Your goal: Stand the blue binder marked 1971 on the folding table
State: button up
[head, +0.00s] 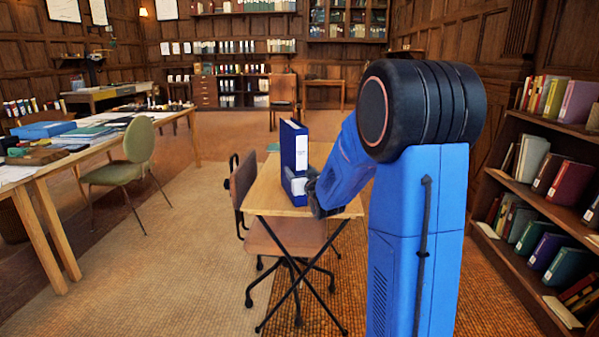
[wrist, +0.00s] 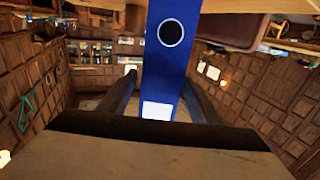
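The blue binder (head: 288,150) stands upright on the folding table (head: 268,193), with a pale label on its spine. I cannot read the marking. My gripper (head: 300,187) reaches in from the right at the binder's lower half. In the wrist view the binder's blue spine (wrist: 165,75), with a round finger hole and a white label, lies between my two fingers (wrist: 160,85). A narrow gap shows beside the left finger, so the gripper looks open around the binder. The binder's foot is partly hidden by my gripper in the head view.
A chair (head: 243,185) stands against the table's left side. A long desk (head: 45,180) with papers and a green chair (head: 133,160) are at left. A bookshelf (head: 550,190) lines the right. Carpet (head: 170,240) is clear between the desk and table.

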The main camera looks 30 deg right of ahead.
jog(key=shift+r, duration=0.1)
jog(key=shift+s, duration=0.2)
jog(key=s+a+f+g+y, duration=0.1)
jog(key=s+a+g, duration=0.3)
jog(key=s, duration=1.2)
jog(key=s+a+f+n+g+y, duration=0.1)
jog(key=s+a+f+g, duration=0.3)
jog(key=s+a, duration=0.6)
jog(key=s+a+f+n+g+y, duration=0.1)
jog(key=s+a+g, duration=0.3)
jog(key=s, duration=1.7)
jog(key=a+f, duration=0.1)
jog(key=a, duration=0.2)
jog(key=shift+s+a+f+g+y, duration=0.15)
jog(key=shift+s+f+g+y, duration=0.15)
jog(key=shift+f+g+y, duration=0.1)
